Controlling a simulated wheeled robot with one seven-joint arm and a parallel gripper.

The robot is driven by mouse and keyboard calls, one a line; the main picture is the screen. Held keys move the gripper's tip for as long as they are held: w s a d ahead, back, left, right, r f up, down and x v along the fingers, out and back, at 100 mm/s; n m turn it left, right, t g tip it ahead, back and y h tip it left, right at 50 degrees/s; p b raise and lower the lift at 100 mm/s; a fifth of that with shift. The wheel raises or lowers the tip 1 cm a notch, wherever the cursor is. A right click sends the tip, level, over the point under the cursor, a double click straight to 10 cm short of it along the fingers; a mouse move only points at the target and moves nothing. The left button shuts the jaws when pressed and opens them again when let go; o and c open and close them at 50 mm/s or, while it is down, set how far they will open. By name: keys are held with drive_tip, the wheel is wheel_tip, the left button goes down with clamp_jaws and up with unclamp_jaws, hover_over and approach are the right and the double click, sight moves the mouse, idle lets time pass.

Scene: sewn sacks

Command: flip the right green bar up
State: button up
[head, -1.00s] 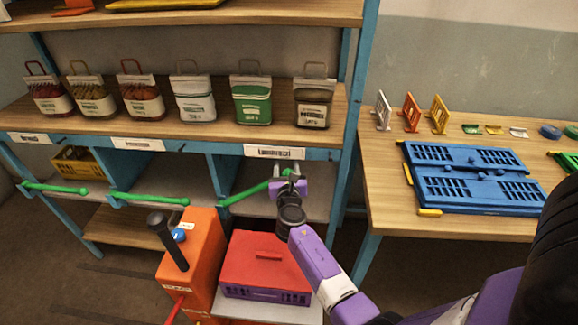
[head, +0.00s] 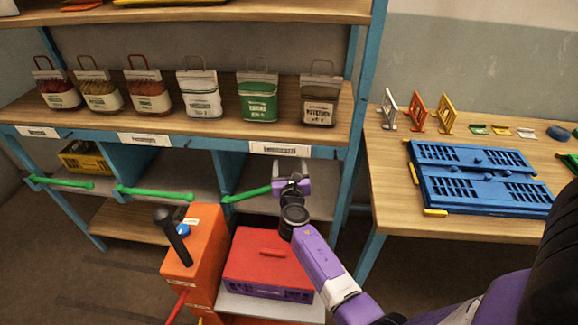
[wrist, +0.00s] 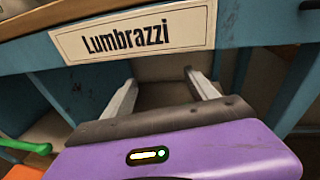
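The right green bar (head: 248,194) crosses the front of the right-hand bay of the blue rack. It slopes, with its right end higher than its left, and that right end meets or passes behind my gripper. My gripper (head: 292,178) is at this bar's right end, below the rightmost label. In the wrist view the fingers of my gripper (wrist: 163,88) stand apart and point into the bay, with nothing seen between them. A piece of green bar (wrist: 18,145) shows at the left edge there. The rest is hidden behind the purple gripper body, so contact cannot be told.
The middle green bar (head: 155,193) and left green bar (head: 60,183) lie nearly level. An orange box (head: 200,250) with a dark handle and a red-lidded crate (head: 262,255) stand below. A wooden table (head: 395,180) with a blue panel (head: 478,172) is at right.

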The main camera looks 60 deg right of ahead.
drive_tip(key=f+v, duration=0.1)
drive_tip(key=v, duration=0.6)
drive_tip(key=shift+a+r, duration=0.2)
drive_tip(key=shift+r, duration=0.2)
